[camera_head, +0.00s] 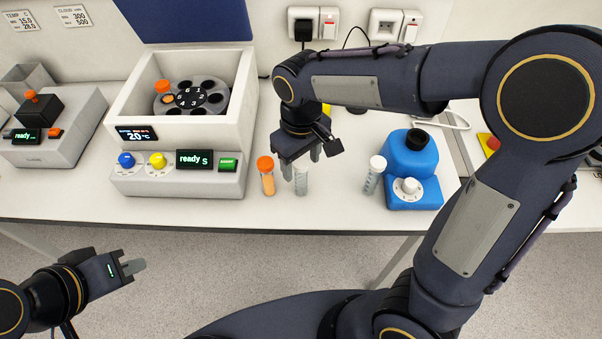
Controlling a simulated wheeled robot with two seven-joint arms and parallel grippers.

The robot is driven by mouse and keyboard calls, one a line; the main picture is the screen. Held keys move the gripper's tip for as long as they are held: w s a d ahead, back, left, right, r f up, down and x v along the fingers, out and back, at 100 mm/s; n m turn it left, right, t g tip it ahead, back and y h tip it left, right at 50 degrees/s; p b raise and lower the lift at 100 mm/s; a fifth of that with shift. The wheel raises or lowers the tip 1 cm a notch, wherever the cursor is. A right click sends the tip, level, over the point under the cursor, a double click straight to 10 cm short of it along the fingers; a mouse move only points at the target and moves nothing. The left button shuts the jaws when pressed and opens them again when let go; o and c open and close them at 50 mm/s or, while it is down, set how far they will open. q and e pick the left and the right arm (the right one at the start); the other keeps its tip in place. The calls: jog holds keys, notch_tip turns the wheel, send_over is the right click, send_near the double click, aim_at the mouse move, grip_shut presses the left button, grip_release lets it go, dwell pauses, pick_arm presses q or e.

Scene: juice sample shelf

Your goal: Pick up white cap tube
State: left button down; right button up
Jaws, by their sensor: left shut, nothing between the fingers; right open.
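A tube with a white cap (374,174) stands on the bench just left of the blue device, tilted slightly in the picture. A second clear tube with a pale top (301,181) stands under my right gripper (301,163). The gripper is open and points down, its fingers near that tube's top; I cannot tell whether they straddle it. An orange-capped tube (267,177) stands just left of it. My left gripper (138,266) is shut and empty, low at the left, in front of the bench.
A white centrifuge-like machine (242,98) with a numbered rotor and a "ready" display stands left of the tubes. A blue device (409,160) with a black top and white knob stands right. A grey device (75,140) is far left. The bench front (330,210) is clear.

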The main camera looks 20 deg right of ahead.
aim_at(301, 178)
jog(key=shift+f, duration=1.5)
jog(key=shift+c, duration=0.4)
jog(key=c, duration=1)
jog(key=shift+w+r, duration=0.1)
jog(key=shift+r, duration=0.05)
